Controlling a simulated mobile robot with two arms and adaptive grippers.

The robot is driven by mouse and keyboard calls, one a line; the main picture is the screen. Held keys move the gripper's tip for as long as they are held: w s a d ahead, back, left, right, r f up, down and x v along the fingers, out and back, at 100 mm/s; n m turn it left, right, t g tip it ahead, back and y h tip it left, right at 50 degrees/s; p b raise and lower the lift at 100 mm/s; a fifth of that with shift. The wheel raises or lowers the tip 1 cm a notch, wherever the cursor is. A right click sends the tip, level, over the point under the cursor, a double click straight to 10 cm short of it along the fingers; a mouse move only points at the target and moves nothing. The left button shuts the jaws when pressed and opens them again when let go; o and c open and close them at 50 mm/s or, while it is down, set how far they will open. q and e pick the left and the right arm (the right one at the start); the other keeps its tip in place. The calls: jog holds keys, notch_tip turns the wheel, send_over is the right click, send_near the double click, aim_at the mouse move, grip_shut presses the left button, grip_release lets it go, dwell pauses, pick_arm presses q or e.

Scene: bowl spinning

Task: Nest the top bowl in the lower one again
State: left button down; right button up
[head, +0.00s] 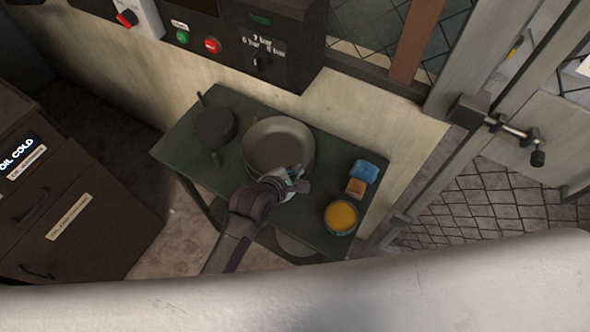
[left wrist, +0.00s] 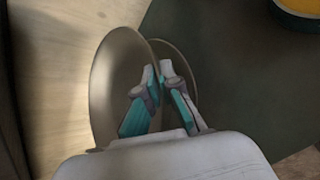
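The grey top bowl (head: 272,143) sits over the lower bowl (head: 303,172) on the dark green table, and hides most of it. In the left wrist view the top bowl (left wrist: 116,84) fills the left, and part of the lower bowl (left wrist: 183,57) shows to the right of its rim. The two rims look offset there. My left gripper (head: 294,177) is at the near right rim. Its fingertips (left wrist: 158,71) are close together with the top bowl's rim between them. My right gripper is in neither view.
On the green table (head: 180,148), a dark round object (head: 215,127) and upright pegs stand left of the bowls. A blue sponge (head: 365,172), an orange block (head: 356,188) and a dish with yellow contents (head: 341,216) are on the right. A wall panel (head: 262,45) stands behind.

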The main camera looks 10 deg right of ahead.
pick_arm(q)
jog(key=shift+f, duration=0.25)
jog(key=shift+f, duration=0.15)
jog(key=shift+f+b, duration=0.4)
jog(key=shift+f, duration=0.05)
jog(key=c, duration=1.8)
grip_release()
jog(key=shift+c, duration=0.2)
jog(key=o, duration=0.6)
jog(key=shift+c, duration=0.2)
jog(key=shift+o, duration=0.2)
jog(key=shift+f, duration=0.1)
